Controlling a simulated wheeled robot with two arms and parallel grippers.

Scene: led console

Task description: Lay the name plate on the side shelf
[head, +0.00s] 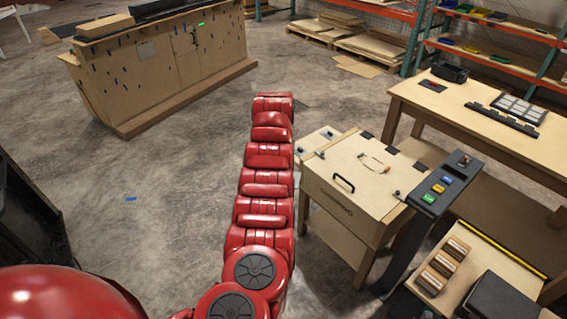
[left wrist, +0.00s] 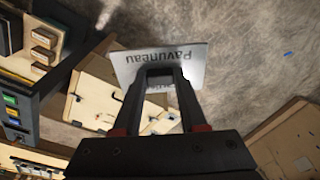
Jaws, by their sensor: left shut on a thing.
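The name plate (left wrist: 197,62) is a thin, pale grey plate with dark lettering, upside down in the left wrist view. My left gripper (left wrist: 160,75) is shut on it and holds it above the floor, beside the wooden console box. In the head view my red arm hides the gripper and plate. A small pale side shelf (head: 316,139) juts from the left of the wooden box (head: 350,172), partly behind my arm. My right gripper is in neither view.
A black post panel (head: 440,190) with coloured buttons stands right of the box. A long workbench (head: 460,105) is at the right, and a low bench with wooden blocks (head: 443,262) at lower right. A large wooden counter (head: 165,65) stands at the back left.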

